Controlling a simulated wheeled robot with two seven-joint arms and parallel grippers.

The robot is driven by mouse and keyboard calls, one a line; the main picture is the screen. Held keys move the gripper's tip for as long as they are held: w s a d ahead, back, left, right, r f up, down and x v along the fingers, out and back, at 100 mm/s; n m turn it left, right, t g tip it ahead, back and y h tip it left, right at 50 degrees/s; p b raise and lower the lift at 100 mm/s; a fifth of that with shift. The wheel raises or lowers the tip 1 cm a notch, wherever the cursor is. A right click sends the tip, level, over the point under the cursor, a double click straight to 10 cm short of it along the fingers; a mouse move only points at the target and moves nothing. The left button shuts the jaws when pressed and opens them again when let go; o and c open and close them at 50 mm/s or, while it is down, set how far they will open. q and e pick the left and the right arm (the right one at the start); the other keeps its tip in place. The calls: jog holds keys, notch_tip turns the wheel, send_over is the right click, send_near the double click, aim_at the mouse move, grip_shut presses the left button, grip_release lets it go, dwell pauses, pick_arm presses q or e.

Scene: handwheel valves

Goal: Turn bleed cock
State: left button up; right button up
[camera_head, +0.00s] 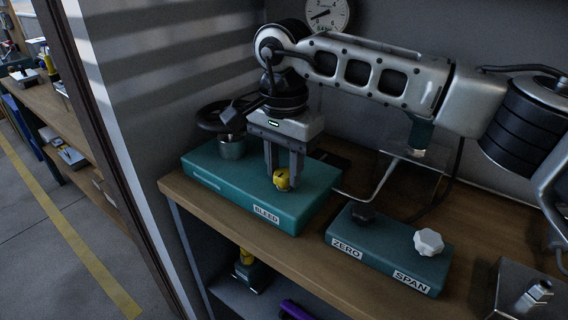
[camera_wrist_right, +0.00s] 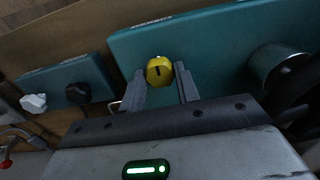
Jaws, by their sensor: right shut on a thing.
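The bleed cock is a small yellow knob (camera_head: 282,180) on top of the teal block labelled BLEED (camera_head: 222,185), at the left of the bench. My right gripper (camera_head: 284,172) points down over the block, with its fingers shut on the yellow knob. In the right wrist view the yellow knob (camera_wrist_right: 159,70), with a dark slot on its top, sits at the tips of the two grey fingers (camera_wrist_right: 160,84). The fingers partly hide the knob's sides in the head view. My left gripper is in neither view.
A second teal block (camera_head: 385,262), labelled ZERO and SPAN, carries a black knob (camera_head: 362,212) and a white knob (camera_head: 428,242). A clear bent panel (camera_head: 385,172) stands behind it. The bench's front edge is close.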

aim_at(284, 172)
jog(key=shift+r, duration=0.1)
dwell(0.4)
jog(key=o, duration=1)
notch_tip(284, 172, up, 16)
jog(key=shift+f+p, duration=0.1)
jog(key=shift+p, duration=0.35)
